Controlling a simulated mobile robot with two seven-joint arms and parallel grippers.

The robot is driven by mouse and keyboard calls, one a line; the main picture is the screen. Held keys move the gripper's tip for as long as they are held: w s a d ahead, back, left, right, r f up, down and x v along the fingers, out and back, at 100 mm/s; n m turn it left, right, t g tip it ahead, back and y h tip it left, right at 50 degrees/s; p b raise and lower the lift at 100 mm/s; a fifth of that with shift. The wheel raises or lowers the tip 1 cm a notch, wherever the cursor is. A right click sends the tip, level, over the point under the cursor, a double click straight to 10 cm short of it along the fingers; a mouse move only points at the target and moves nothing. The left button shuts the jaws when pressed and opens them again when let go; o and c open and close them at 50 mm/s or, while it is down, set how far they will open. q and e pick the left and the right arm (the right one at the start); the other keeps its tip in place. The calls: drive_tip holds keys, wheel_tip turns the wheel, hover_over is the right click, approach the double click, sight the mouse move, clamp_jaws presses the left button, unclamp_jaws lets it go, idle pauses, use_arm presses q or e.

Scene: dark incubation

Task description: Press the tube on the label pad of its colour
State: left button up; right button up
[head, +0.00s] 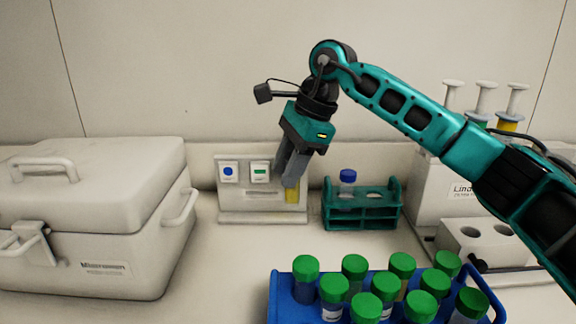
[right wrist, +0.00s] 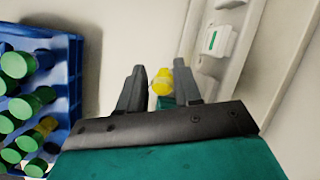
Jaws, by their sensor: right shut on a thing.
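My right gripper (head: 292,170) points down, shut on a yellow tube (head: 292,194) in front of the right part of the pale label panel (head: 262,216). In the right wrist view the tube's yellow end (right wrist: 162,82) shows between the fingers (right wrist: 159,85). The panel carries a pad with a blue round mark (head: 228,172) and a pad with a green bar (head: 260,172); the green one also shows in the right wrist view (right wrist: 215,40). The panel's right part is covered by the gripper, and I cannot tell whether the tube touches it. My left gripper is out of view.
A teal rack (head: 362,214) holding a blue-capped tube (head: 347,182) stands right of the panel. A blue rack (head: 280,292) of several green-capped tubes is in front. A large pale case (head: 90,220) stands left. A block with holes (head: 485,240) is at right.

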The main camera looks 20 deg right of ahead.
drive_tip(key=shift+s+a+b, duration=0.2)
drive_tip(key=shift+s+b, duration=0.05)
drive_tip(key=shift+s, duration=0.45)
drive_tip(key=shift+s+a+b, duration=0.2)
drive_tip(key=shift+s+b, duration=0.05)
drive_tip(key=shift+s, duration=0.45)
